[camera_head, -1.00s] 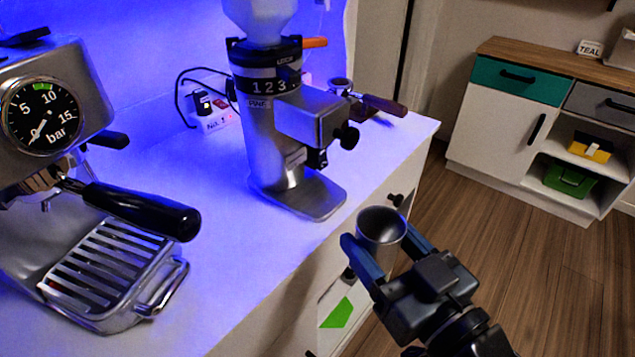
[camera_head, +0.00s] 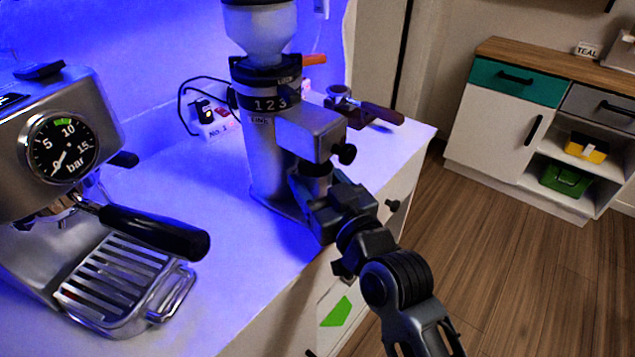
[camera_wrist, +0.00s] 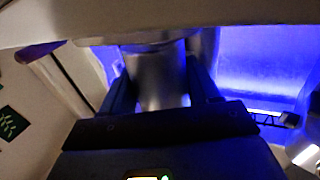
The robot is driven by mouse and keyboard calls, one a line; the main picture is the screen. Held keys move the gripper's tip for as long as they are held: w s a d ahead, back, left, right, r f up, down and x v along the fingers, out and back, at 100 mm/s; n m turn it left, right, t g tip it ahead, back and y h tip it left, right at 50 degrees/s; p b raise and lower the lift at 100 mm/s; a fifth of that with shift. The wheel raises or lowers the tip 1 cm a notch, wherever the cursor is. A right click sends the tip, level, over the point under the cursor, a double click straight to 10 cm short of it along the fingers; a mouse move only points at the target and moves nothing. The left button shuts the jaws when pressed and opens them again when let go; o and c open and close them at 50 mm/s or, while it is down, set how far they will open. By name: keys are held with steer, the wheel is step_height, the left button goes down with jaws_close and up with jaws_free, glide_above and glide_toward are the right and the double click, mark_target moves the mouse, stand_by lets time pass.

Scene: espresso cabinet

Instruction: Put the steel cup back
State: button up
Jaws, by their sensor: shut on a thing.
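My gripper (camera_head: 312,187) is at the front of the coffee grinder (camera_head: 268,165), just below its spout block. In the wrist view, my gripper's two fingers (camera_wrist: 160,92) stand on either side of the steel cup (camera_wrist: 155,72), shut on it. The cup looks upright there, with its upper end close under a wide pale part. In the head view the cup is mostly hidden by my gripper and the grinder. I cannot tell whether its bottom touches the grinder's base plate.
The espresso machine (camera_head: 60,135) with its black-handled portafilter (camera_head: 155,232) and drip tray (camera_head: 120,285) stands at left. A low cabinet (camera_head: 495,125) stands across the open wooden floor.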

steer(key=shift+s+f, duration=0.1)
steer(key=shift+f, duration=0.4)
steer(key=shift+f, duration=0.15)
steer(key=o, duration=1.1)
steer(key=shift+r, duration=0.25)
steer(key=b+v, duration=0.2)
steer(key=v, duration=1)
steer(key=shift+f, duration=0.1)
